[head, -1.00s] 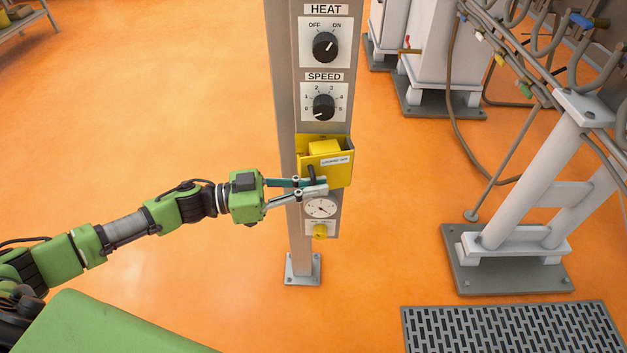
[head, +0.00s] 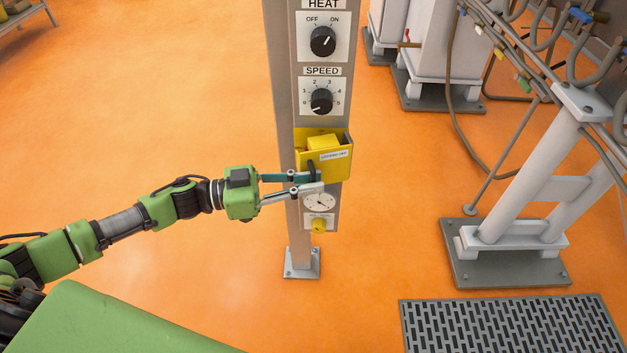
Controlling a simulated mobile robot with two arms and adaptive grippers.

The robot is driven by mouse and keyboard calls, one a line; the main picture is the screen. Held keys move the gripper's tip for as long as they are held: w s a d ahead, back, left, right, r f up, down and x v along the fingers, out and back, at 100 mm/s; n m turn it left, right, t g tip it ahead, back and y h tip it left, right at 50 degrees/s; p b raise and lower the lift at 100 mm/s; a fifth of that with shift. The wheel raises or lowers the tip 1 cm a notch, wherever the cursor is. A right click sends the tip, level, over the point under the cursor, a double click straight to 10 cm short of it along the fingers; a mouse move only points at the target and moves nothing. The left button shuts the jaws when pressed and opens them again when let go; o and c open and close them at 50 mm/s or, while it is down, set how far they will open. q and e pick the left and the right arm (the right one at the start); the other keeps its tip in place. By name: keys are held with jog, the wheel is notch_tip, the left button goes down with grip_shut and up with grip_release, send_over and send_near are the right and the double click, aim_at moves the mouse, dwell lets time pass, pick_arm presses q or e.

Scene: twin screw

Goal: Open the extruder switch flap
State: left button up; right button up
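The yellow switch flap (head: 338,167), with a small white label, is on the grey post below the SPEED dial in the head view. Its front panel leans out from the post at the top, and a yellow block (head: 323,142) shows behind it. A small dark handle-like piece (head: 311,169) is at the flap's lower left. My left gripper (head: 321,183) comes in from the left, its fingertips close together at that dark piece and the flap's lower edge. Whether the fingers grip it cannot be told. My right gripper is not in view.
HEAT (head: 322,41) and SPEED (head: 321,101) dials sit above the flap. A round gauge (head: 319,202) and yellow knob (head: 319,226) are just below my fingers. White machine legs (head: 530,185) stand at right, with a floor grate (head: 510,325) in front.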

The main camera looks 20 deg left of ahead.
pick_arm(q)
jog(key=v, duration=1.1)
